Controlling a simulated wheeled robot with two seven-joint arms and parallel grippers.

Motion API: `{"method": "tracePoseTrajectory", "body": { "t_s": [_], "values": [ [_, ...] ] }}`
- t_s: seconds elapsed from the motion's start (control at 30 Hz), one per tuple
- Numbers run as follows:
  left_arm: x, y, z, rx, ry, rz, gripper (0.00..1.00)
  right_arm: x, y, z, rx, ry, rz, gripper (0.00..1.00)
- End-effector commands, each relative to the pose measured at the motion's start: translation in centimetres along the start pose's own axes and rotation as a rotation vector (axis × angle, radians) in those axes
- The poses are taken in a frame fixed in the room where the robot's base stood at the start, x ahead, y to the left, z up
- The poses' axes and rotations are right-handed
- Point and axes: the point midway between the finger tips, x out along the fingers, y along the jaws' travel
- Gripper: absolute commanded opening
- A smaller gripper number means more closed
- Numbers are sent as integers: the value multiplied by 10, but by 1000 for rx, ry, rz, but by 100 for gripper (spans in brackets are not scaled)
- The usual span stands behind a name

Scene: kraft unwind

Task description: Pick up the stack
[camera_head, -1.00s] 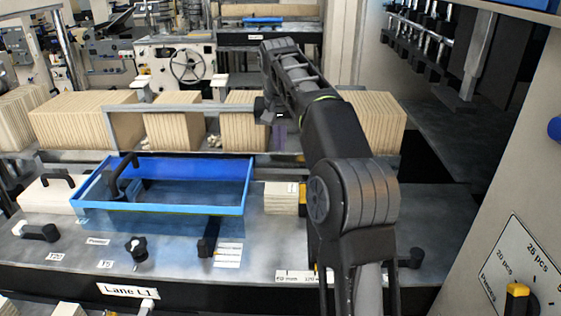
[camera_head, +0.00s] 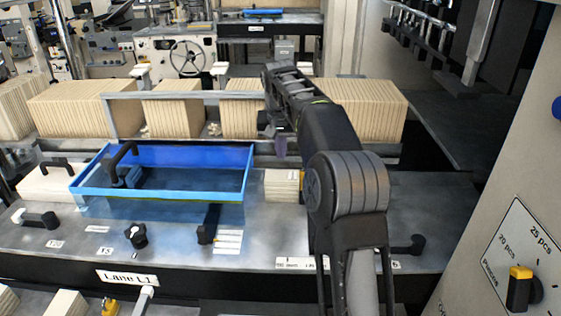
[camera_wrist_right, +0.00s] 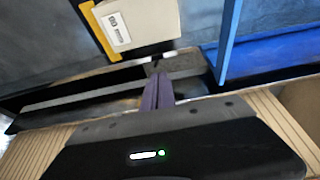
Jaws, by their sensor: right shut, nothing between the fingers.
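A small pale stack (camera_head: 282,185) stands on the grey lane table, just right of the blue tray (camera_head: 160,196). My right arm partly covers its right side. In the right wrist view the stack (camera_wrist_right: 157,18) is at the top, with a white label and a yellow-and-black edge. My right gripper (camera_head: 280,147) is behind and above the stack, apart from it. In the wrist view its purple fingers (camera_wrist_right: 157,92) are together and empty, below the stack in the picture. My left gripper is not in view.
A row of tall kraft stacks (camera_head: 180,107) stands behind a metal rail at the back. The blue tray's wall is close on the left. Black knobs (camera_head: 136,235) and a label strip are along the front. The table right of my arm is mostly clear.

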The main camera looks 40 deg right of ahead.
Motion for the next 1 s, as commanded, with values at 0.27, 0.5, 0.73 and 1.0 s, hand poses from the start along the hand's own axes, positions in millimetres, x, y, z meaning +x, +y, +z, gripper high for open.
{"method": "tracePoseTrajectory", "body": {
  "t_s": [0.27, 0.5, 0.73, 1.0],
  "values": [
    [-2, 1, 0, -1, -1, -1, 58, 1, -1, 26, -1, 0, -3, 0],
    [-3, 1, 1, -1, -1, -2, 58, -2, 0, 38, 0, 0, -2, 0],
    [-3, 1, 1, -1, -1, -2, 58, -2, 0, 38, 0, 0, -1, 0],
    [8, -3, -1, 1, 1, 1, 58, -3, -1, 49, -1, 1, -3, 0]
  ]
}}
